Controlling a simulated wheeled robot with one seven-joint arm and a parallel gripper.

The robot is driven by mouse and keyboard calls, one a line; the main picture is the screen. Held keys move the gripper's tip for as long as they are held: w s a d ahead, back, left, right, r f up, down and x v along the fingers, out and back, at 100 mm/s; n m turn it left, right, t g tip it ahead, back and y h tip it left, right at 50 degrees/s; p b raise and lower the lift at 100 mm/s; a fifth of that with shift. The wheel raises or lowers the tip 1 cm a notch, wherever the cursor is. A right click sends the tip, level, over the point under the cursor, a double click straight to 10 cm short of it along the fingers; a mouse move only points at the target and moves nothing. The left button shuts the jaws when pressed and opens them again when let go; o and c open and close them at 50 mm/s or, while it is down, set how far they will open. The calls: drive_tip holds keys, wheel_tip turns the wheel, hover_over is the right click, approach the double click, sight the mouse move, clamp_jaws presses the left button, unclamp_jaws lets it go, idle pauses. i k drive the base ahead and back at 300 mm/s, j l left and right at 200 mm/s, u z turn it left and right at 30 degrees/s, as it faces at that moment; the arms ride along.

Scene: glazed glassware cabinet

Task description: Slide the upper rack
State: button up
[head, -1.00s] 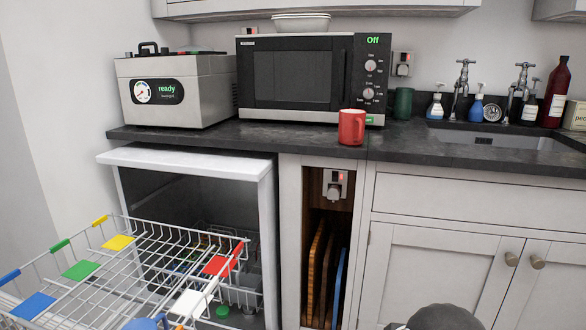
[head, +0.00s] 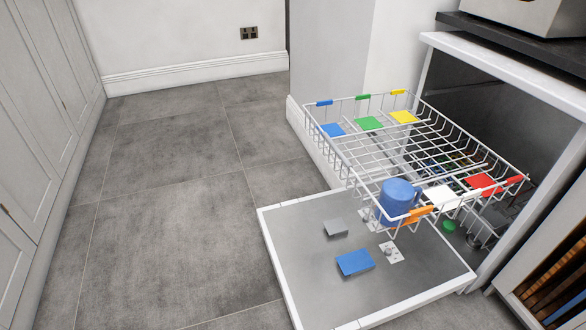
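The upper rack (head: 436,147) is a white wire basket pulled far out of the dishwasher (head: 510,95), above its lowered door (head: 312,280). It has blue, green and yellow tabs along its far left side and red, white and orange ones on its right side. A blue mug (head: 397,200) stands in the rack's near corner, by the orange clip (head: 418,214) and white tab. My gripper is not in the head view, so its state is hidden.
A blue tablet-like piece (head: 355,262) and a grey piece (head: 335,229) lie on the open door. The grey tiled floor (head: 170,170) to the left is clear. Cabinets (head: 45,110) line the left edge. Upright boards (head: 545,275) stand in a slot at the lower right.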

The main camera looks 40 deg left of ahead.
sight(443, 198)
drive_tip(key=u, duration=1.45)
drive_tip(key=i+l, duration=0.1)
drive_tip(key=l, duration=0.75)
drive_tip(key=i, duration=0.05)
